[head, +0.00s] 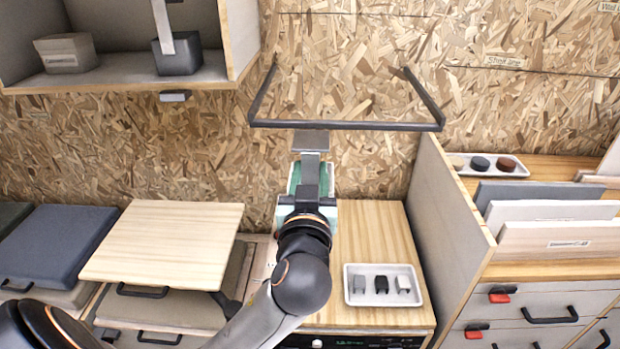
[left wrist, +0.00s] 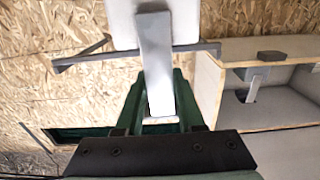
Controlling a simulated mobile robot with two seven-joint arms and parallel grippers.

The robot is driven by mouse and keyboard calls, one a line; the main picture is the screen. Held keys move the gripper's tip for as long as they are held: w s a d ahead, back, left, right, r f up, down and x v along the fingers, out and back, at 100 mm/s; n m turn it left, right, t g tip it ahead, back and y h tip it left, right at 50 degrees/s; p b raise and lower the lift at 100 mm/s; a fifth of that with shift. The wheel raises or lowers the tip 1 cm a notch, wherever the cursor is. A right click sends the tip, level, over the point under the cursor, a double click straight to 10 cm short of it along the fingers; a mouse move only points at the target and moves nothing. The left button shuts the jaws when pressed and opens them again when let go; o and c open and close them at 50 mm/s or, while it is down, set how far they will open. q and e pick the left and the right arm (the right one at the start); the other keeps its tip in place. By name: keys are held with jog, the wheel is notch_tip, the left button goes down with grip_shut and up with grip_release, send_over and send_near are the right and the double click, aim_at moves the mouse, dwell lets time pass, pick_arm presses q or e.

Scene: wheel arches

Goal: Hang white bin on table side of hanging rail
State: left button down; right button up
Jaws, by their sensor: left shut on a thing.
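The hanging rail (head: 345,125) is a dark U-shaped bar on the chipboard wall, and it also shows in the left wrist view (left wrist: 90,58). My left gripper (head: 311,178), with green fingers, is just below the rail's front bar in the head picture. In the left wrist view it is shut on the grey strap (left wrist: 155,60) of the white bin (left wrist: 122,22). The pale bin shows only partly, past the strap's far end. In the head view a grey plate (head: 311,139) lies beyond the fingers, under the bar. Contact with the rail cannot be told.
A wall shelf (head: 120,82) at upper left holds a brown bin (head: 66,52) and a dark bin (head: 178,60). A white tray (head: 350,297) with small items stands on the wooden cabinet top (head: 372,225). A tall partition (head: 450,215) rises at right. A wooden board (head: 165,240) lies left.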

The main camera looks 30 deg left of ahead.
aim_at(313, 128)
pick_arm(q)
jog(key=shift+x, duration=6.15)
jog(key=shift+a+f+b, duration=0.15)
jog(key=shift+f+b, duration=0.7)
jog(key=shift+f, duration=0.2)
jog(key=shift+c, duration=2.2)
grip_release()
